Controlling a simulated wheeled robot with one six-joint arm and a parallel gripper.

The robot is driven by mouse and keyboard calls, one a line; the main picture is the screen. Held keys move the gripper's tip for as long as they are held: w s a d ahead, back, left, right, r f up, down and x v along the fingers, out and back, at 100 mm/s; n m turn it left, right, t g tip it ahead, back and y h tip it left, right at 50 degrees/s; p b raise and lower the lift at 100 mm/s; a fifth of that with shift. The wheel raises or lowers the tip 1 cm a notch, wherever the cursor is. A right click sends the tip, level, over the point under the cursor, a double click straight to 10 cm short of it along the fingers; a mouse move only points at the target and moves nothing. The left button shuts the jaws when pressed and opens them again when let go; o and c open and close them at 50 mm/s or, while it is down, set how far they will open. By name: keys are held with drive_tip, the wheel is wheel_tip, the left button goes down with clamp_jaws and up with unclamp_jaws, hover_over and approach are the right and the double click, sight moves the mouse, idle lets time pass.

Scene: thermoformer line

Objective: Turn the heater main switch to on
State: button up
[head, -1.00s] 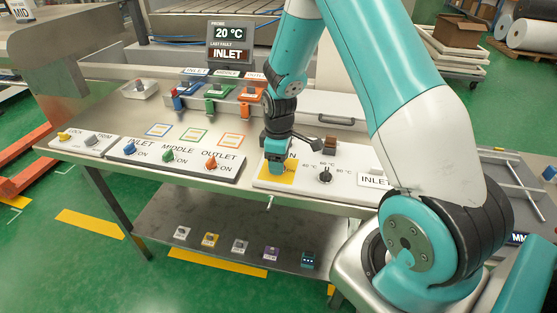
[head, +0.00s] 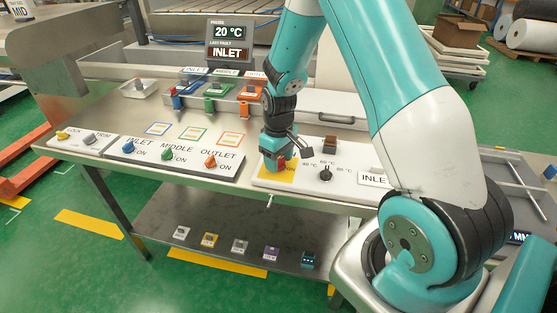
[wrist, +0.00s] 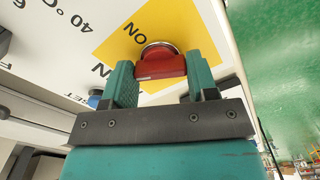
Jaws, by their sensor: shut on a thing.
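The heater main switch is a red knob (wrist: 160,65) on a yellow plate (wrist: 113,42) lettered ON, seen upside down in the wrist view. In the head view, a bit of the red knob (head: 291,163) shows beside my fingers, above the yellow plate (head: 277,174). My gripper (head: 277,162) points down over the plate on the white panel. Its two teal fingers (wrist: 159,82) are shut on the knob, one on each side. The fingers hide part of the plate and its lettering in the head view.
A black temperature dial (head: 326,174) and a brown block (head: 330,144) stand right of my gripper. Blue, green and orange knobs on the zone panel (head: 190,165) are to the left. A display (head: 229,42) reads 20 °C and INLET.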

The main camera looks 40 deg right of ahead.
drive_tip(key=m, duration=0.6)
drive_tip(key=shift+b, duration=0.35)
drive_tip(key=m, duration=0.6)
drive_tip(key=shift+m, duration=0.3)
drive_tip(key=o, duration=0.9)
drive_tip(key=shift+o, duration=0.2)
wheel_tip(320, 180, up, 18)
drive_tip(key=b, duration=0.3)
drive_tip(key=shift+f, duration=0.25)
